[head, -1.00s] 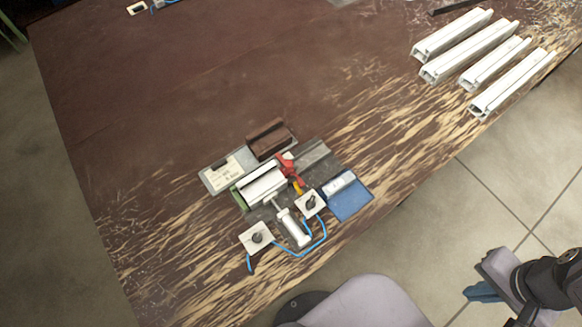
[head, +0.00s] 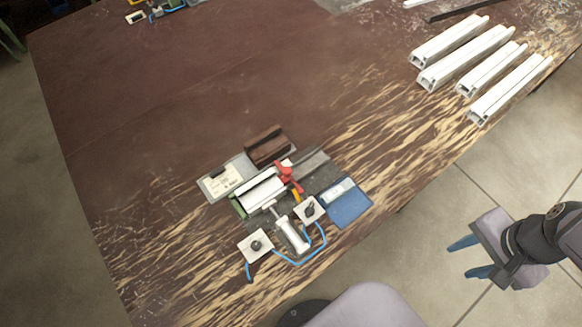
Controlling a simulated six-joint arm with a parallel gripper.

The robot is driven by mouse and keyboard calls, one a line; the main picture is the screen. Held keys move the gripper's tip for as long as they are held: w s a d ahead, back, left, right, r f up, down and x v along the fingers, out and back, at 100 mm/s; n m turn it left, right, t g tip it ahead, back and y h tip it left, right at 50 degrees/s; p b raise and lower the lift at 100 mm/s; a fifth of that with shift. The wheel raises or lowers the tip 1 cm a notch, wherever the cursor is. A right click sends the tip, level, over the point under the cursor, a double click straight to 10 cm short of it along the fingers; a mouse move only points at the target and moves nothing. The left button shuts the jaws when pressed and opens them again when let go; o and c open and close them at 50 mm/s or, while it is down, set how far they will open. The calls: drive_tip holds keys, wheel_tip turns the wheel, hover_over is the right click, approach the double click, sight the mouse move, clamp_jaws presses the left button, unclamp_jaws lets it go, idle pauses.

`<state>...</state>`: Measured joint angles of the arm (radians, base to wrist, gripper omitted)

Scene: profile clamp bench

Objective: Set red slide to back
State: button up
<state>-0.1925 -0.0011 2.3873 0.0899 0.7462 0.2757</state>
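The red slide (head: 287,174) sits on the clamp fixture at the right end of a short white profile (head: 262,193). A small yellow part (head: 296,196) lies just in front of it. The slide is small here, and I cannot tell its exact position along its travel. My gripper (head: 471,258) is at the lower right, beyond the table edge and over the floor, well away from the fixture. Its two blue fingers are spread apart with nothing between them.
The fixture also carries a brown block (head: 269,146), a white cylinder (head: 291,235), two knob plates (head: 256,246) with blue hoses, a label plate (head: 221,181) and a blue box (head: 346,204). Several white profiles (head: 487,67) lie at the upper right.

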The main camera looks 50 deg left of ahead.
drive_tip(key=w+a+m, duration=0.2)
drive_tip(key=w+a, duration=0.1)
drive_tip(key=a, duration=0.8)
drive_tip(key=m+g+y+b, duration=0.2)
drive_tip(key=m+g, duration=0.1)
drive_tip(key=m, duration=0.2)
approach(289, 170)
drive_tip(key=shift+p+x, duration=1.1)
drive_tip(key=shift+x, duration=2.75)
drive_tip(key=shift+s, duration=0.15)
drive_tip(key=shift+c, duration=0.5)
clamp_jaws()
